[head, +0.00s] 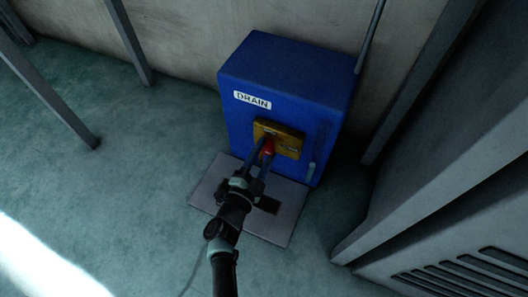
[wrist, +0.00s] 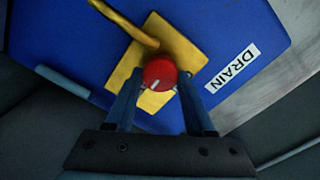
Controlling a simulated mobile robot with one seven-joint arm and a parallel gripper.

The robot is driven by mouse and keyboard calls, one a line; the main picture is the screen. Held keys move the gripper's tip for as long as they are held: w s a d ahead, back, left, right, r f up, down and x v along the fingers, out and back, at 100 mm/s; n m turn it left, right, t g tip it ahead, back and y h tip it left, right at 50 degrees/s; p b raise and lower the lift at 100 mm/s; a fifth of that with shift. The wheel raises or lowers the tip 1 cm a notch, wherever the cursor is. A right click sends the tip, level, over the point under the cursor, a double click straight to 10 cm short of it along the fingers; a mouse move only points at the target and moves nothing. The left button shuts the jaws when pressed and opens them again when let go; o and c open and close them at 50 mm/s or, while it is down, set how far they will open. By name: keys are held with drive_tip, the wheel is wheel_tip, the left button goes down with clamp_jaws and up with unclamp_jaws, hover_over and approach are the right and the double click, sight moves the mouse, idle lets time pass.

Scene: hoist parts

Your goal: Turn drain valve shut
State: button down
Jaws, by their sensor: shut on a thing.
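A blue box (head: 285,85) with a white DRAIN label (head: 252,100) stands on the floor against the wall. A yellow plate (head: 288,141) is on its front. A red round knob (wrist: 160,74) with a pale mark sits on that yellow plate (wrist: 182,56); it also shows in the head view (head: 267,147). My gripper (wrist: 160,88) is shut on the red knob, one finger on each side. The wrist view shows the box tilted, with the DRAIN label (wrist: 232,68) at the right. My fingers hide part of the yellow plate.
A grey plate (head: 212,184) lies on the floor under the box. A grey cabinet with slots (head: 460,245) stands close on the right. Grey posts (head: 130,42) stand at the left. The floor (head: 110,180) left of my arm is clear.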

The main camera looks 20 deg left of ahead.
drive_tip(key=shift+c, duration=1.3)
unclamp_jaws()
drive_tip(key=s+p, duration=0.6)
drive_tip(key=s, duration=0.7)
drive_tip(key=shift+a, duration=0.25)
